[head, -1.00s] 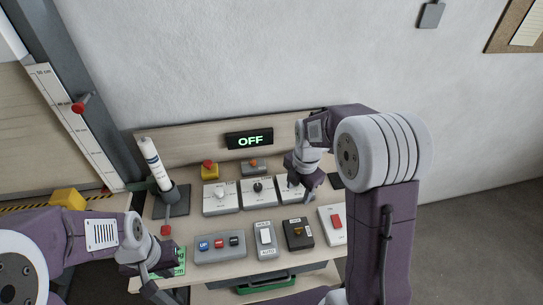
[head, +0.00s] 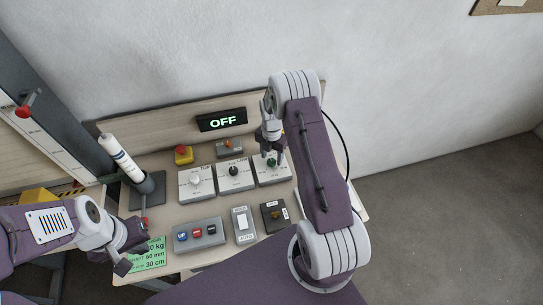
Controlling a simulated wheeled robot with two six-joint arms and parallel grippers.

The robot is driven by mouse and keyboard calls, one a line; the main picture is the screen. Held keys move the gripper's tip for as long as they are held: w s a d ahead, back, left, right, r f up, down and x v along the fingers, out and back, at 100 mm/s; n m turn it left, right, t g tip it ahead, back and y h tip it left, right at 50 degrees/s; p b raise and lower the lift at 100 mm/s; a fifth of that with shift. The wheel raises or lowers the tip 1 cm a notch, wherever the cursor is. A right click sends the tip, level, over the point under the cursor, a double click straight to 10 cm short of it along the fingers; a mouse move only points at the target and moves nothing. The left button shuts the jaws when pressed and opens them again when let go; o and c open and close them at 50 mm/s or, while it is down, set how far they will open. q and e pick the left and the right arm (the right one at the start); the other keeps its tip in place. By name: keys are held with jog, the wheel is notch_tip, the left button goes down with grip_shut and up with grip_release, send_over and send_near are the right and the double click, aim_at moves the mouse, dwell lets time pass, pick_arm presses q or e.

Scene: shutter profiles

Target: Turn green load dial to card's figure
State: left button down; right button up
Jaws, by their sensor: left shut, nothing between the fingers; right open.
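The green load dial (head: 271,163) sits on the rightmost of three white dial boxes (head: 271,178) on the bench. My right gripper (head: 270,156) is open, pointing down at the green dial from just above; whether its fingers touch the dial I cannot tell. The green card (head: 150,256) lies at the bench's front left, with lines ending in "0 kg", "60 mm" and "30 cm"; its left part is hidden behind my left gripper (head: 127,262). My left gripper is shut and empty over the card's left edge.
A white dial (head: 195,180) and a black dial (head: 233,171) stand left of the green one. A red-topped yellow stop button (head: 183,154) and an "OFF" display (head: 221,121) are behind. Button and switch boxes (head: 200,236) fill the front.

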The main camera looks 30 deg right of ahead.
jog(key=shift+s+a+f, duration=0.1)
jog(key=shift+f, duration=0.3)
jog(key=shift+s+a+f, duration=0.15)
jog(key=shift+s+a, duration=0.05)
jog(key=shift+w+d+f, duration=0.1)
jog(key=shift+c, duration=0.3)
grip_shut()
pick_arm(q)
jog(key=shift+s+a+r, duration=0.15)
jog(key=shift+s+r, duration=0.1)
